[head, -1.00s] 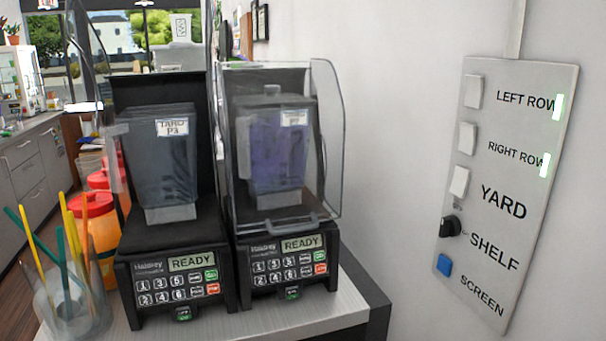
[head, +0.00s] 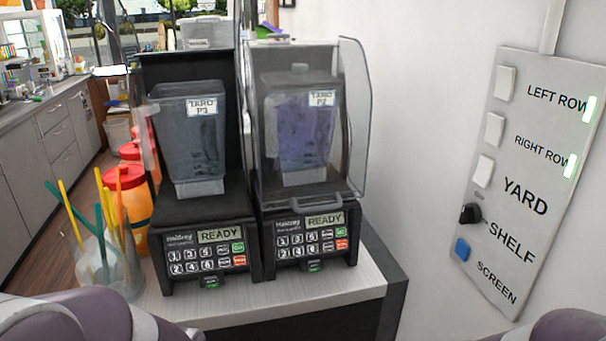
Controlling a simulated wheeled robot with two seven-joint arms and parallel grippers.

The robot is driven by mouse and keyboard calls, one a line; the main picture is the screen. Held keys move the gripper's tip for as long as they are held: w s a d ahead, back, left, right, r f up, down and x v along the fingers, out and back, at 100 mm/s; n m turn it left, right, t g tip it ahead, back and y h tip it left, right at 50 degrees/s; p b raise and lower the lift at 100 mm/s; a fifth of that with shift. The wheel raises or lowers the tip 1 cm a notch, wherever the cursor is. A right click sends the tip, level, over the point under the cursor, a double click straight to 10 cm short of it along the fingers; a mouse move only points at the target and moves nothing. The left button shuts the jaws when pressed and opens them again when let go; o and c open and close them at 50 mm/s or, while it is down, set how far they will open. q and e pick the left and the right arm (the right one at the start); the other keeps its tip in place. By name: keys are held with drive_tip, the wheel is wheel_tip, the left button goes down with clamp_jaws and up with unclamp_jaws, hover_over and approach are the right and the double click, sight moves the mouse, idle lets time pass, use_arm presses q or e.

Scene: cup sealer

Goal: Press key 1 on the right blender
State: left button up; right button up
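The right blender (head: 300,170) stands on the counter with a clear cover around its jug. Its jug (head: 304,125) holds something purple and has a label that reads TARO P2. Its keypad (head: 306,243) faces me below a display reading READY (head: 324,221). Key 1 (head: 282,241) is at the upper left of that keypad. The left blender (head: 199,170) stands beside it with a label TARO P3 and also shows READY. Neither of my grippers shows. Only rounded parts of my arms show at the bottom left and bottom right edges.
A clear cup of coloured straws (head: 105,265) and red-lidded orange containers (head: 130,195) stand left of the blenders. A wall panel (head: 530,170) with switches is at the right. A bare counter strip (head: 345,287) lies in front of the right blender.

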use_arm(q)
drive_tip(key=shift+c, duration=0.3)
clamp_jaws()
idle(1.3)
